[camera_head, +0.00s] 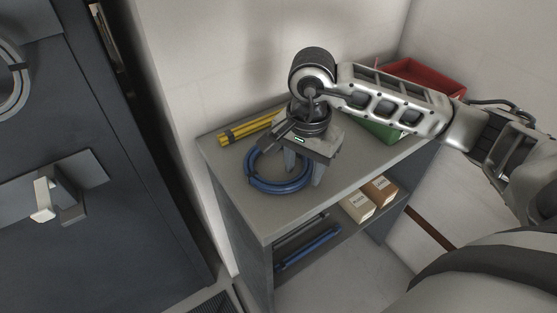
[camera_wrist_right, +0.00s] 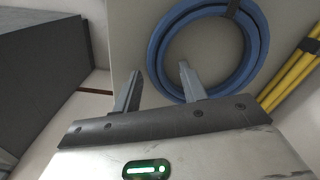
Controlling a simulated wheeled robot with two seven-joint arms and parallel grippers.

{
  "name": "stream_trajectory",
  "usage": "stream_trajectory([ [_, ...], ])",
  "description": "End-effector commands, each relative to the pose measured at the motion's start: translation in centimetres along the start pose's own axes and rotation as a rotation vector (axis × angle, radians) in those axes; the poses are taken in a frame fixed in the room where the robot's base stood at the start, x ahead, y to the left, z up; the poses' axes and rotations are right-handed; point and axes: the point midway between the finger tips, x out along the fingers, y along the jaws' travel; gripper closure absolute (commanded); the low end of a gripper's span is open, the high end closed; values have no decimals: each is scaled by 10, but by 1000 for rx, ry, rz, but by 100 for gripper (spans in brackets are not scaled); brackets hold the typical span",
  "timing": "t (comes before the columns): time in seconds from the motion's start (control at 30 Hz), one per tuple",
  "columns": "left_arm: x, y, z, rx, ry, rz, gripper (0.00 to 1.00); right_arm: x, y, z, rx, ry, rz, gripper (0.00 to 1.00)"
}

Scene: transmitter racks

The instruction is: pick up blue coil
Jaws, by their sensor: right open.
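The blue coil (camera_head: 279,186) lies flat on the top of a grey shelf unit (camera_head: 240,207). It is a ring of blue hose or cable with a dark tie, and my right gripper hides part of it in the head view. My right gripper (camera_head: 303,178) is open and empty above the coil's right side. In the right wrist view, the two fingers (camera_wrist_right: 158,82) point towards the blue coil (camera_wrist_right: 158,55). One fingertip overlaps the ring's inner area and the other is outside it. I cannot tell whether they touch it. My left gripper is not in view.
Yellow rods (camera_head: 247,131) lie at the back left of the top. A green bin (camera_head: 385,131) and a red bin (camera_head: 428,73) stand to the right. Small boxes (camera_head: 358,205) and blue bars (camera_head: 308,250) are on the lower shelf. A dark cabinet (camera_head: 95,240) stands left.

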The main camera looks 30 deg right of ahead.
Motion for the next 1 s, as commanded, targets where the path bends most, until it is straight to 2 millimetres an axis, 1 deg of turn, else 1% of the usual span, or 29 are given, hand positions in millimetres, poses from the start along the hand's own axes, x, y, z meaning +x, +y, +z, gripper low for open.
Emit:
stream_trajectory([
  [0.23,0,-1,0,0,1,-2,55,2,0,0,0,0,0,58],
  [0.27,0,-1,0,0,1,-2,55,2,0,0,0,0,0,66],
  [0.3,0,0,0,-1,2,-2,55,2,0,0,0,0,0,77],
  [0.37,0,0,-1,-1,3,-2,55,2,0,0,0,0,0,94],
  [0.4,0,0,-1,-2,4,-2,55,2,0,0,0,0,0,100],
  [0.77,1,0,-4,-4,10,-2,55,-1,-1,0,0,1,-4,100],
  [0.87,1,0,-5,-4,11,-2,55,-7,-2,0,0,1,-7,100],
  [0.97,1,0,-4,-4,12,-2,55,-18,-2,-1,0,2,-8,100],
  [1.0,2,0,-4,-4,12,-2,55,-25,-2,0,0,1,-9,100],
])
